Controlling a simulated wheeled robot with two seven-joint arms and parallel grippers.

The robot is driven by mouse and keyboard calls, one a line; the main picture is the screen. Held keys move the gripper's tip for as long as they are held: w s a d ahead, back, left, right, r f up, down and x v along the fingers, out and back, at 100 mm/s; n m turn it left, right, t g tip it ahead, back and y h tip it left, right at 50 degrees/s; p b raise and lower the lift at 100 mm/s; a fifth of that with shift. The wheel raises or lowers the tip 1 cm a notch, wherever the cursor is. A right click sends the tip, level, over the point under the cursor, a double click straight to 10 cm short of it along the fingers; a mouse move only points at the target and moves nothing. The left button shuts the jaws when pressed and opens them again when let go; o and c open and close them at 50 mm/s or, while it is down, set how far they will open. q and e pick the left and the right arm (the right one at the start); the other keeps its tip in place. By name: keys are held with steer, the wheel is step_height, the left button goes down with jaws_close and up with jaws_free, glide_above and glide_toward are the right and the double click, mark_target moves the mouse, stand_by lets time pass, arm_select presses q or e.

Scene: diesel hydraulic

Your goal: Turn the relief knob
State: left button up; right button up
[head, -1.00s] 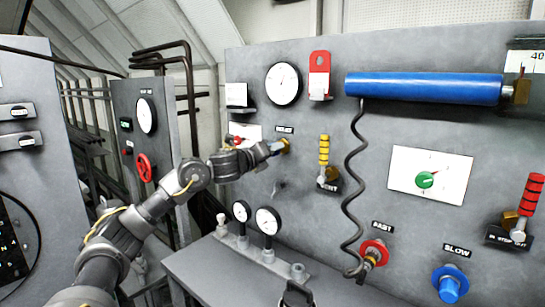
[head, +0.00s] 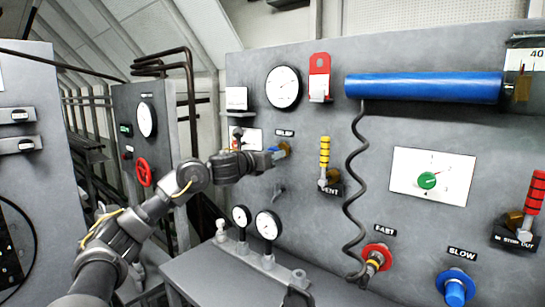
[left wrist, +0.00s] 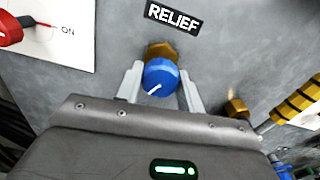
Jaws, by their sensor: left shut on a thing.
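The relief knob (left wrist: 161,78) is blue with a white pointer line and sits on a brass fitting under the RELIEF label (left wrist: 172,15) in the left wrist view. The pointer line slants down to the left. My left gripper (left wrist: 161,88) has a finger on each side of the knob and is shut on it. In the head view my left gripper (head: 271,157) reaches the panel at the knob, below the label (head: 284,133). The gripper hides part of the knob there. My right gripper is not in view.
A yellow-handled vent lever (head: 325,155) is right of the knob, with a coiled black hose (head: 353,190) beyond. A round gauge (head: 283,87) sits above. Below, two small gauges (head: 267,224) stand on a grey bench (head: 215,270).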

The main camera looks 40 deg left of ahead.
arm_select(q)
steer(key=shift+f, duration=0.1)
stand_by(0.3)
steer(key=o, duration=1)
steer(key=shift+s, duration=0.15)
steer(key=s+b, duration=0.3)
steer(key=s, duration=0.7)
steer(key=shift+s+d, duration=0.1)
steer(key=shift+s, duration=0.2)
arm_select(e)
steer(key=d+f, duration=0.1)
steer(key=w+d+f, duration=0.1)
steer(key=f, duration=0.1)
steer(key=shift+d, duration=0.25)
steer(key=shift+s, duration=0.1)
